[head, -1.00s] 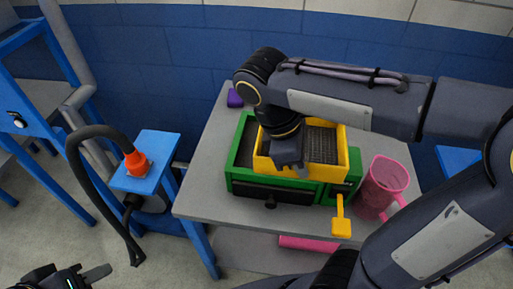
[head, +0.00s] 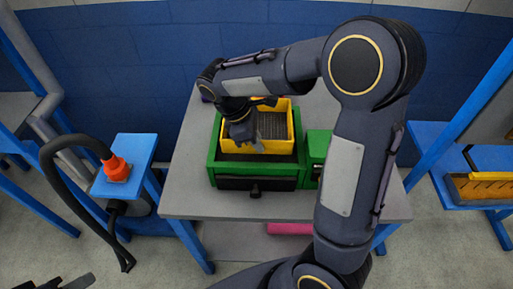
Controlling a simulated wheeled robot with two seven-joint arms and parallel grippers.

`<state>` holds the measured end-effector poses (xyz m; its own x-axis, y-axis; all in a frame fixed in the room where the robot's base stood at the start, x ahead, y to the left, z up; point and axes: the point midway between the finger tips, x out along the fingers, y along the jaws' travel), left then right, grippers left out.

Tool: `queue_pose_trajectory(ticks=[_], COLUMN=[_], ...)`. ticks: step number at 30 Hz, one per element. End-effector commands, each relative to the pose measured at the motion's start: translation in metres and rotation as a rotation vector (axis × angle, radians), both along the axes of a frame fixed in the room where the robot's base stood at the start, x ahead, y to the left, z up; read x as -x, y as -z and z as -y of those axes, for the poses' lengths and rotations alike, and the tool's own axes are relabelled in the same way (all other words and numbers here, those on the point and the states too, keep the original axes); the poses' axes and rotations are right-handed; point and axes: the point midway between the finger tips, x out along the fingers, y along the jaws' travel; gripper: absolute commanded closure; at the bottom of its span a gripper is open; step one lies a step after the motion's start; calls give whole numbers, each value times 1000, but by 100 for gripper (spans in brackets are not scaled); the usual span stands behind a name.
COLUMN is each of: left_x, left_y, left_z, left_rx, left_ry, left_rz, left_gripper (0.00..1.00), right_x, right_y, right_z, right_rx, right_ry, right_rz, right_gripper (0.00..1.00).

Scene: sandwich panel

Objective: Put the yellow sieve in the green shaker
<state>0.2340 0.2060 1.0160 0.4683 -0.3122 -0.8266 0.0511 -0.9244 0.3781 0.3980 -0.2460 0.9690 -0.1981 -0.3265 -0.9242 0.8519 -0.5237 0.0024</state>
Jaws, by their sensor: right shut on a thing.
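The green shaker (head: 212,165), a box frame with a dark front, stands on the grey table. The yellow sieve (head: 284,148), a tray with yellow walls and a dark mesh floor, is over the shaker's opening, roughly within its rim. I cannot tell whether it rests fully down. My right gripper (head: 248,143) reaches down from above and is shut on the sieve near its left part; the fingertips are partly hidden. My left gripper (head: 65,282) shows only partly at the bottom left edge, away from the table, and its jaw opening is unclear.
The grey table (head: 186,195) has bare room left of the shaker. A green box (head: 318,150) adjoins the shaker's right side, partly behind my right arm. An orange plug with a black hose (head: 117,168) stands on a blue stand at left. A yellow-fronted tray (head: 485,187) is at far right.

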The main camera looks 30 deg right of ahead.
Motion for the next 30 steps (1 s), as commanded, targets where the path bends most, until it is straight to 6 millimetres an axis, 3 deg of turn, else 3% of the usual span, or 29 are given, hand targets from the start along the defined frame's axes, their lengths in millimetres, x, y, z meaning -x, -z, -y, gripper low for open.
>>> queue_pose_trajectory(ticks=[9,20,23,30], left_x=[0,0,0,0], left_y=[-4,-1,-1,-2], left_z=[0,0,0,0], left_rx=[0,0,0,0], left_ry=[0,0,0,0], left_rz=[0,0,0,0], left_gripper=[64,64,64,64], right_x=[-6,-6,-6,-6], right_y=[37,41,41,41], right_z=[2,1,1,1], right_rx=[2,1,1,1], right_ry=[-1,0,0,0], right_rz=[-3,-1,-1,-1], right_gripper=[100,100,85,85])
